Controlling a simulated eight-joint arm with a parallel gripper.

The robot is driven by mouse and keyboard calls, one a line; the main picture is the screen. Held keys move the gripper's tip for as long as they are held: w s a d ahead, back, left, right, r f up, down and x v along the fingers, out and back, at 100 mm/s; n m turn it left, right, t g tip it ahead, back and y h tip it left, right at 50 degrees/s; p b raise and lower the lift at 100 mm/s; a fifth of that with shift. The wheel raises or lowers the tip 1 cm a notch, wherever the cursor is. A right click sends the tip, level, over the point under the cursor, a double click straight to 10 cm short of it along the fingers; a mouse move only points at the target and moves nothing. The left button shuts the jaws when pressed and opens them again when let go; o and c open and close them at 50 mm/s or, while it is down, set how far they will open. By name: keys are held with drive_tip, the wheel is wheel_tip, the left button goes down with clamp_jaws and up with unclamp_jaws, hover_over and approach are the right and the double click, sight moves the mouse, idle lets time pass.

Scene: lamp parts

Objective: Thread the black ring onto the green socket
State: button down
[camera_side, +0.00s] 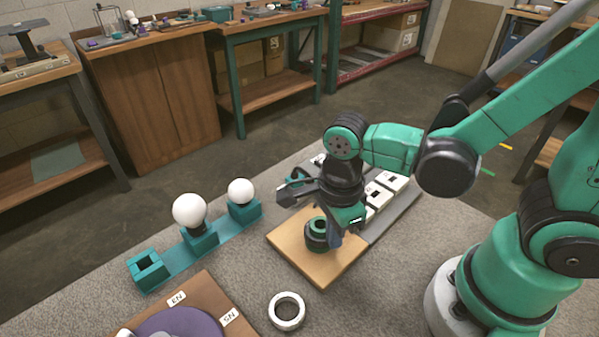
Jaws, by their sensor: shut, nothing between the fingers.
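The green socket (319,224) stands upright on a light wooden board in the middle of the side view. Its green top rim shows, and a little green shows at its foot. The black ring (313,239) appears as a dark band around the socket's body; how far down it sits is hard to tell. My gripper (335,242) points down close against the right side of the socket and ring. Its fingers look shut and empty, and they hide part of the ring's right side. Whether they touch the ring cannot be told.
A white ring (287,311) lies on the grey mat in front of the wooden board (291,247). A teal rack (171,264) with two white bulbs stands left. A purple disc (181,325) lies on a labelled board. A tray with white blocks (393,181) is behind my gripper.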

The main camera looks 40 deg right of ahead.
drive_tip(key=shift+w, duration=0.15)
drive_tip(key=m, duration=0.2)
drive_tip(key=a+m, duration=0.1)
drive_tip(key=m, duration=0.4)
drive_tip(key=shift+w+a, duration=0.3)
drive_tip(key=shift+w, duration=0.05)
drive_tip(key=c, duration=1.2)
unclamp_jaws()
drive_tip(key=n, duration=0.2)
drive_tip(key=d+n, duration=0.1)
drive_tip(key=shift+s, duration=0.25)
drive_tip(key=n, duration=0.4)
drive_tip(key=shift+s+d, duration=0.15)
drive_tip(key=shift+d, duration=0.15)
clamp_jaws()
